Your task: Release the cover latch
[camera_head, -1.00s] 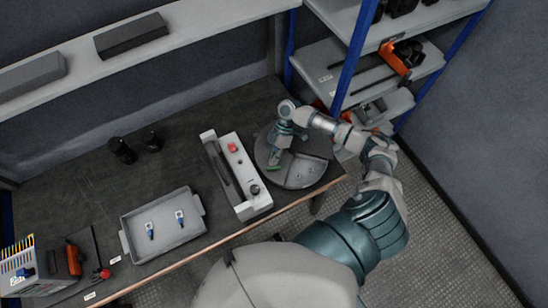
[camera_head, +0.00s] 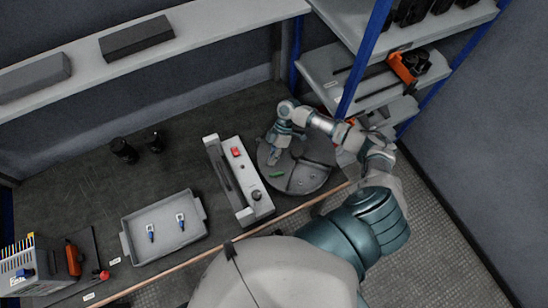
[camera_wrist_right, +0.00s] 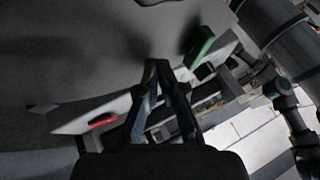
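A round dark grey cover (camera_head: 309,178) lies at the right end of the workbench. A small green latch piece (camera_head: 277,174) is on its left part; it also shows as a green bar in the right wrist view (camera_wrist_right: 200,47). My right gripper (camera_head: 272,159) is over the cover, just behind the green latch and apart from it. In the right wrist view my right gripper (camera_wrist_right: 157,64) has its fingertips together with nothing between them. The green latch is to the right of the tips there. My left gripper is not in view.
A long light box (camera_head: 236,182) with a red button (camera_head: 236,152) stands left of the cover. A grey tray (camera_head: 165,252) holds two small blue tools. Two dark cylinders (camera_head: 124,150) stand farther back. A blue-post shelf (camera_head: 360,60) rises behind my right arm.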

